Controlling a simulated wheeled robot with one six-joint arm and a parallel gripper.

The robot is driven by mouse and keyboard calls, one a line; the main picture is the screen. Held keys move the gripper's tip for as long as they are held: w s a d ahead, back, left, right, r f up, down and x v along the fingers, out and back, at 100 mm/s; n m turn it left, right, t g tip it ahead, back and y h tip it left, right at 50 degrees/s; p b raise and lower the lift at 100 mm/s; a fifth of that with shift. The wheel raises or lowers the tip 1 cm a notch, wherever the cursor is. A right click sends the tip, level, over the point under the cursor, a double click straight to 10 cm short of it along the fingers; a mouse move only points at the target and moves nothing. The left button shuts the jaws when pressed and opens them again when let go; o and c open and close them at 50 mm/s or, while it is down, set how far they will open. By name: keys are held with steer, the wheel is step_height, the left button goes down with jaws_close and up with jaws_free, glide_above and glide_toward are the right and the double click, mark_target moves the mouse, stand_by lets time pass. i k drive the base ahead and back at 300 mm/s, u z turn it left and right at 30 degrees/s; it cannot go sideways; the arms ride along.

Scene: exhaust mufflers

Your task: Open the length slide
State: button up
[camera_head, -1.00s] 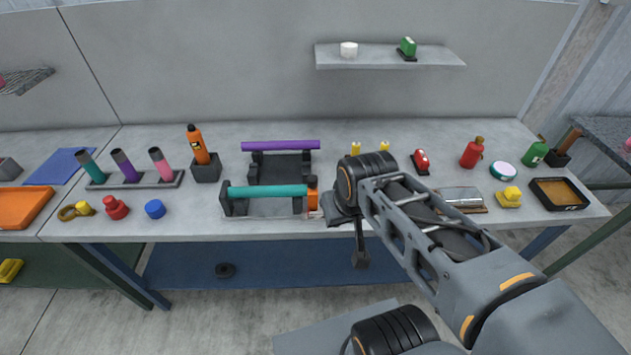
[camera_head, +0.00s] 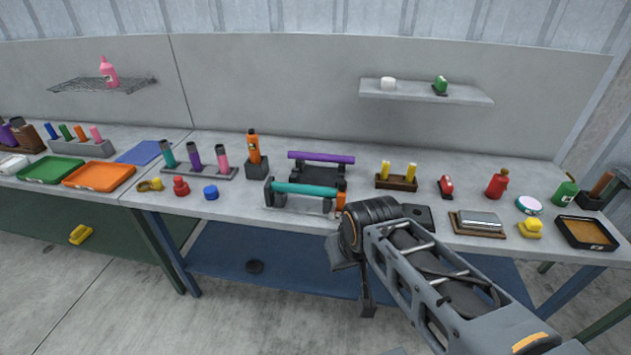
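A fixture with dark end supports carries a teal tube (camera_head: 304,190) lying level near the bench's front edge. An orange block (camera_head: 341,196) sits at the tube's right end. Behind it a purple tube (camera_head: 320,157) lies across a black cradle (camera_head: 318,174). I cannot tell which part is the length slide. My gripper (camera_head: 366,300) is at the end of my arm, in front of the bench edge, right of and below the teal tube. It appears apart from the fixture. My wrist hides most of it, and its fingers are too unclear to read.
Left of the fixture stand an orange bottle (camera_head: 253,146) and a rack (camera_head: 200,172) of coloured tubes. Right are a block with two yellow pegs (camera_head: 397,180), a red bottle (camera_head: 497,184) and a tan tray (camera_head: 586,232). A shelf (camera_head: 427,92) hangs above.

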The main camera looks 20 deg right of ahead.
mark_target(342, 184)
steer(key=u, duration=0.4)
steer(key=i, duration=0.9)
steer(key=z, duration=0.4)
